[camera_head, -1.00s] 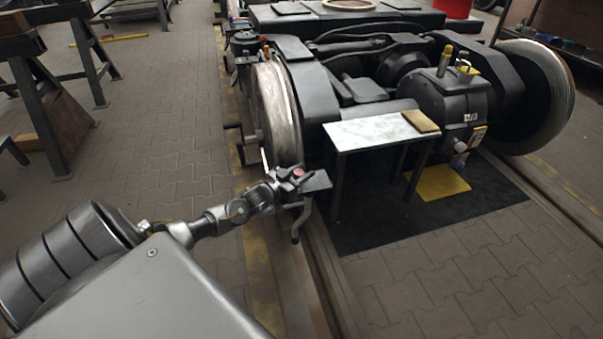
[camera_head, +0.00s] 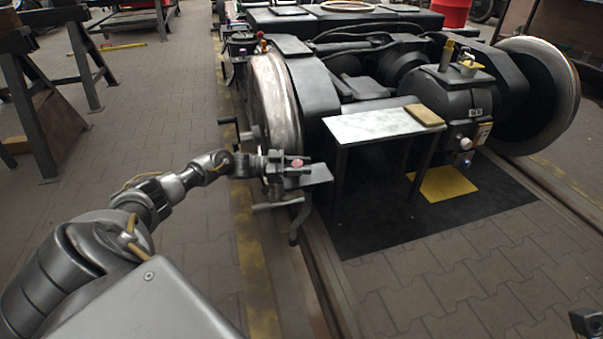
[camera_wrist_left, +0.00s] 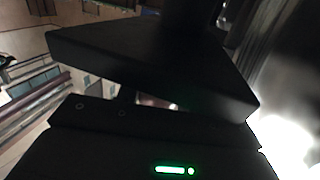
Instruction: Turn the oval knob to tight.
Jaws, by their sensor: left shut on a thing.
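The oval knob (camera_head: 298,163) shows as a small reddish-pink piece beside the near wheel of the bogie, above a flat grey plate (camera_head: 318,176). My left gripper (camera_head: 293,164) reaches it from the left and is shut on it, with the jaws hiding much of its shape. In the left wrist view, a pale pinkish bit (camera_wrist_left: 155,101) shows between dark gripper parts; the rest is too dark to tell. No tight mark is readable. A dark piece (camera_head: 588,322) at the bottom right corner looks like part of my right gripper; its jaws cannot be made out.
A crank handle (camera_head: 296,228) hangs just below the plate. The bogie wheel (camera_head: 275,105) stands close behind my left gripper. A marble-topped table (camera_head: 370,126) with a brown block (camera_head: 424,115) stands to the right.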

